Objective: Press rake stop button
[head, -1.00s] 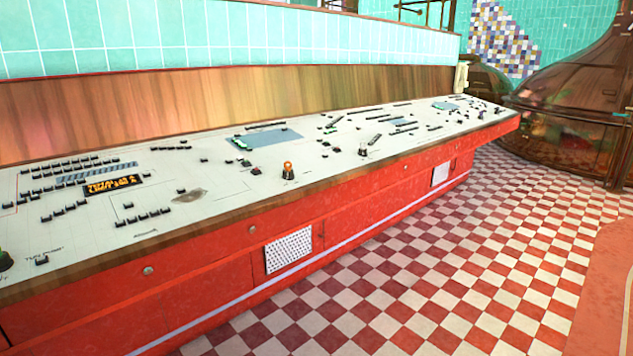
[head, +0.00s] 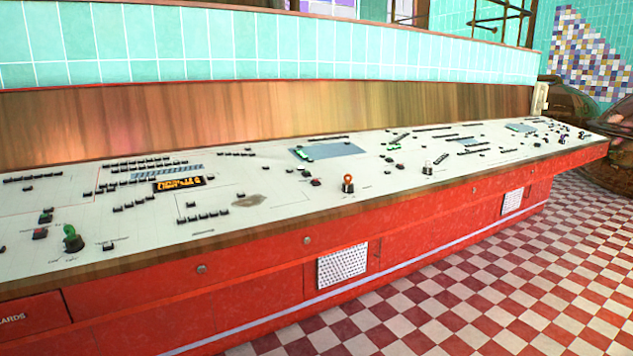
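A long control desk (head: 268,206) with a white top runs across the head view, from the left front to the far right. Its top carries several small dark buttons and switches. At the left end stand a green lamp or knob (head: 72,238) and a small red button (head: 40,233). An orange-topped lamp (head: 347,183) stands near the middle front edge, with a small red button (head: 316,182) to its left. The labels are too small to read, so I cannot tell which one is the rake stop button. Neither gripper is in view.
The desk has a wooden front edge and a red front with a white perforated panel (head: 342,265). A red-and-white checkered floor (head: 480,290) lies clear at the right. Copper kettles (head: 570,103) stand at the far right. A teal tiled wall (head: 250,45) rises behind.

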